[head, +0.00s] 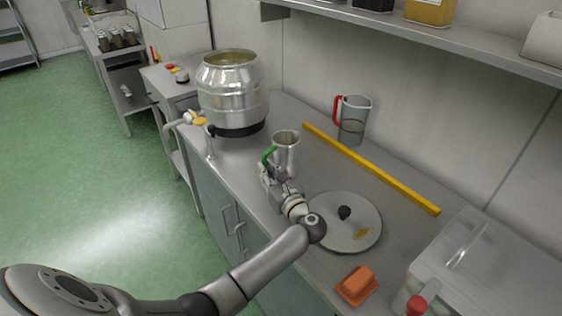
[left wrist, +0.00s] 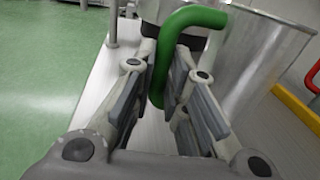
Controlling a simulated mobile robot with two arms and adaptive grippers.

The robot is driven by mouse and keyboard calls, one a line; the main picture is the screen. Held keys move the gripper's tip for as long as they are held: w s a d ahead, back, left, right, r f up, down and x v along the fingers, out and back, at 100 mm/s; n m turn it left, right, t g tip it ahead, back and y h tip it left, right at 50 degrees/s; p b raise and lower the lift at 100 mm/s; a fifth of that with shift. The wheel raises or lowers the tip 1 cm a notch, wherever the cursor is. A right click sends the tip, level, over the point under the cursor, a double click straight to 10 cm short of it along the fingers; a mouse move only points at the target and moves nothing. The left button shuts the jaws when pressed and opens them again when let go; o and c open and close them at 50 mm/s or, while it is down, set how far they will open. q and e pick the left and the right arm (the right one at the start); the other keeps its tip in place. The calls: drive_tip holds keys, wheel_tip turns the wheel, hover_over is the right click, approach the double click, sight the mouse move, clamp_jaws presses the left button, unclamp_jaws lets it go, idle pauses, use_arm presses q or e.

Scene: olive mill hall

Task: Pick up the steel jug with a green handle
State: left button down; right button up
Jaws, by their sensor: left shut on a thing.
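The steel jug (head: 287,150) stands upright at the counter's left part, with its green handle (head: 268,154) turned toward my arm. My left gripper (head: 268,171) is at the handle and shut on it. In the left wrist view the green handle (left wrist: 184,75) lies between the two fingers of my left gripper (left wrist: 170,100), and the jug's steel side (left wrist: 262,60) is just beyond, at the right. I cannot tell whether the jug's base touches the counter; the gripper partly hides it. My right gripper is not in view.
A big steel drum (head: 233,90) stands behind the jug. A clear jug with a red handle (head: 353,122) and a yellow bar (head: 370,167) lie along the wall side. A round steel lid (head: 370,215), an orange block (head: 357,285) and a clear bin (head: 470,265) are nearer.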

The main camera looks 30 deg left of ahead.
use_arm(q)
drive_tip(key=shift+r, duration=0.15)
drive_tip(key=shift+r, duration=0.15)
